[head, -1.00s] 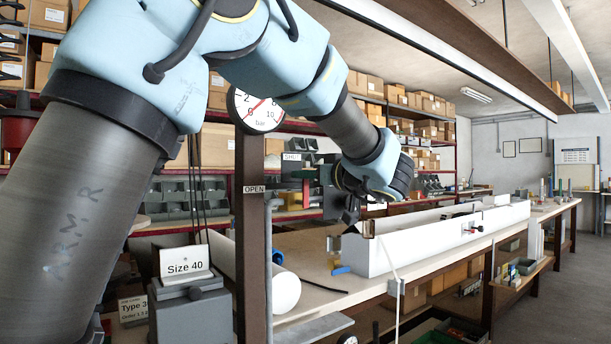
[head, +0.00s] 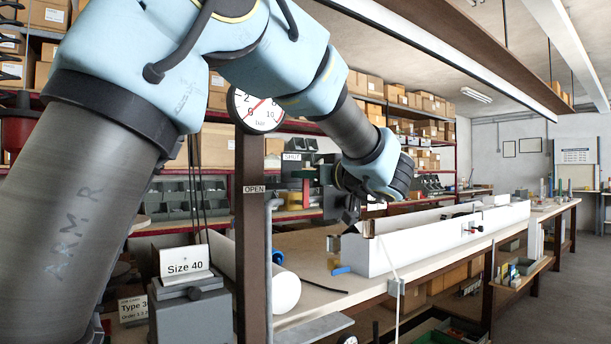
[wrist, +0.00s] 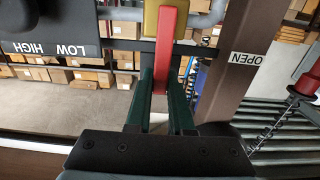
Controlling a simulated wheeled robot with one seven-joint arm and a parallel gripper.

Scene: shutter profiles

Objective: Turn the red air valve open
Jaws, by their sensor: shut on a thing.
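The red valve handle (wrist: 169,45) is a straight lever running down from a gold valve body (wrist: 163,20) at the top of the wrist view. My gripper (wrist: 166,85) is shut on the lever, with one green finger on each side of it. The lever's lower end lies between the fingers.
A pressure gauge (head: 257,110) sits on the brown post (head: 250,230), close to my arm. A long white profile (head: 430,238) lies on the workbench (head: 310,312) below the gripper. A grey block with a "Size 40" card (head: 186,268) stands at front left.

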